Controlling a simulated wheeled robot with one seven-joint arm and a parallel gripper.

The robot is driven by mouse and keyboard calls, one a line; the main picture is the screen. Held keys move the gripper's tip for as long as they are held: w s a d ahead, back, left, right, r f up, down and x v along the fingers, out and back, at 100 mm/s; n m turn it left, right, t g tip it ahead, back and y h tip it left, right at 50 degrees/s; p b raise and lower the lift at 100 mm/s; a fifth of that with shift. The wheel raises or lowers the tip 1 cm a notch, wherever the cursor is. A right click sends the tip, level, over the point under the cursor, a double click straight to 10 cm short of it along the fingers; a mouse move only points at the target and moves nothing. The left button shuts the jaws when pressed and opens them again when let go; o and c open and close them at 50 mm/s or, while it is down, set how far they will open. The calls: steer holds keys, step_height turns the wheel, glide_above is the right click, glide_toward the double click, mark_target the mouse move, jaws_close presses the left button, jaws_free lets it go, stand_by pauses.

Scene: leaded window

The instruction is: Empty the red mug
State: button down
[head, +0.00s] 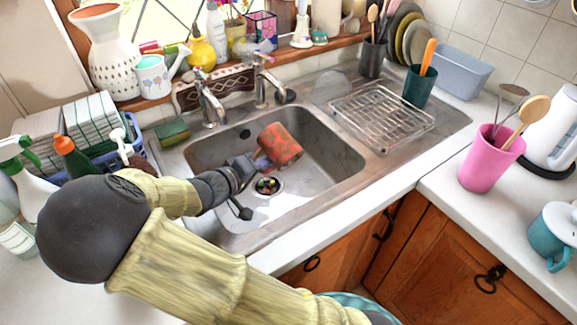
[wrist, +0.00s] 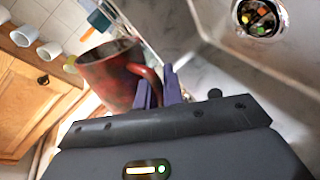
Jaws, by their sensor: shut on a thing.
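The red mug (head: 281,146), mottled red and dark, is in the sink area in the head view, tilted well over. It also shows in the wrist view (wrist: 108,80), where its dark mouth faces the top of the picture; I cannot see anything inside it. My gripper (head: 258,163) is shut on the mug's handle, with the purple fingers either side of it in the wrist view (wrist: 160,84). The mug is over the sink basin (head: 330,160). Small coloured bits (head: 267,185) lie in the drain, also seen in the wrist view (wrist: 259,18).
Two taps (head: 210,100) stand behind the basin. A wire drying rack (head: 382,118) is on the drainer to the right. A pink utensil pot (head: 486,164) stands on the right counter. Spray bottles (head: 28,180) crowd the left counter.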

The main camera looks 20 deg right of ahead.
mark_target(260, 135)
steer(key=shift+f+n+g+p, duration=0.2)
steer(key=shift+n+g+p, duration=0.4)
steer(key=shift+p, duration=2.3)
steer(key=w+r+n+g+h+p, duration=0.1)
steer(key=r+n+g+h+p, duration=0.1)
steer(key=n+p, duration=0.2)
steer(key=w+a+r+n+g+h+p, duration=0.1)
steer(key=r+n+g+h+p, duration=0.1)
steer(key=n+p, duration=0.3)
steer(key=r+n+g+h+p, duration=0.1)
steer(key=r+n+g+p, duration=0.1)
steer(key=n+p, duration=0.3)
steer(key=shift+w+a+r+h+p, duration=0.2)
steer(key=shift+r, duration=0.25)
steer(key=shift+w+a+r+h+p, duration=0.15)
steer(key=shift+w+a+r+h, duration=0.05)
steer(key=shift+r, duration=0.25)
steer(key=shift+w+a+r+n, duration=0.15)
steer(key=shift+w+r+n, duration=0.1)
steer(key=shift+r+n, duration=0.4)
